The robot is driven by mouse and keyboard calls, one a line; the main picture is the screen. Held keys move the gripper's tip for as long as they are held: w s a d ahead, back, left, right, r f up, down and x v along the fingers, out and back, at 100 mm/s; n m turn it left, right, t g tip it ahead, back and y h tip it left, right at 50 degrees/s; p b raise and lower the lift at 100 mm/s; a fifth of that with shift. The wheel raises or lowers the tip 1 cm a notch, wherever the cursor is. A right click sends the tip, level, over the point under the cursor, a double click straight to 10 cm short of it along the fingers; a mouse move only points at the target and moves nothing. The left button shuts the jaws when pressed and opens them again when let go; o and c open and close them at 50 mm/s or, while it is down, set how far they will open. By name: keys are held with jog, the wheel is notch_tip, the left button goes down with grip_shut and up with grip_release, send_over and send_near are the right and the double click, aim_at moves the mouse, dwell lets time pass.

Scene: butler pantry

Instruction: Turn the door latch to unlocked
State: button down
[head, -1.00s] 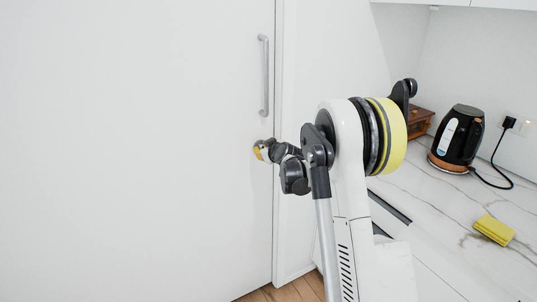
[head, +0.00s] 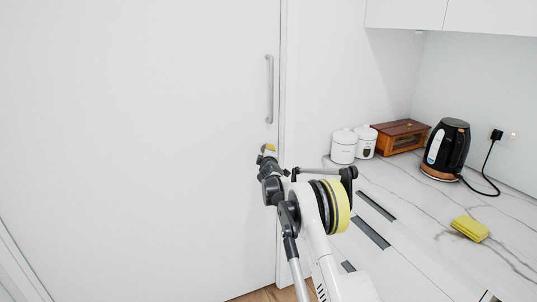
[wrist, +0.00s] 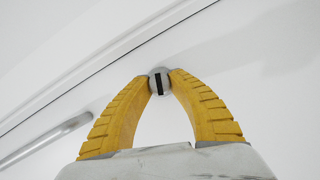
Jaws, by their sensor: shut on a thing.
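The white door (head: 150,130) fills the left of the head view and has a long grey bar handle (head: 269,90) near its right edge. In the wrist view the door latch (wrist: 160,81) is a small round grey knob with a dark slot across it. My gripper (wrist: 159,83) has its two yellow fingertips closed on either side of the latch, touching it. In the head view my gripper (head: 268,149) is at the door, below the bar handle, and hides the latch. The bar handle also shows at the left of the wrist view (wrist: 45,140).
A marble counter (head: 420,190) is on the right. On it are two white canisters (head: 344,147), a wooden box (head: 400,137), a black kettle (head: 447,148) with a cord, and a yellow sponge (head: 470,229). Drawers with dark grips are below.

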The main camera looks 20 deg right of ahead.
jog(key=shift+a+n+t+h+b, duration=0.1)
jog(key=shift+n+t+h+b, duration=0.45)
jog(key=shift+n, duration=1.05)
jog(key=c, duration=1.2)
grip_release()
jog(key=shift+o, duration=0.2)
jog(key=v, duration=1.2)
jog(key=shift+f, duration=0.1)
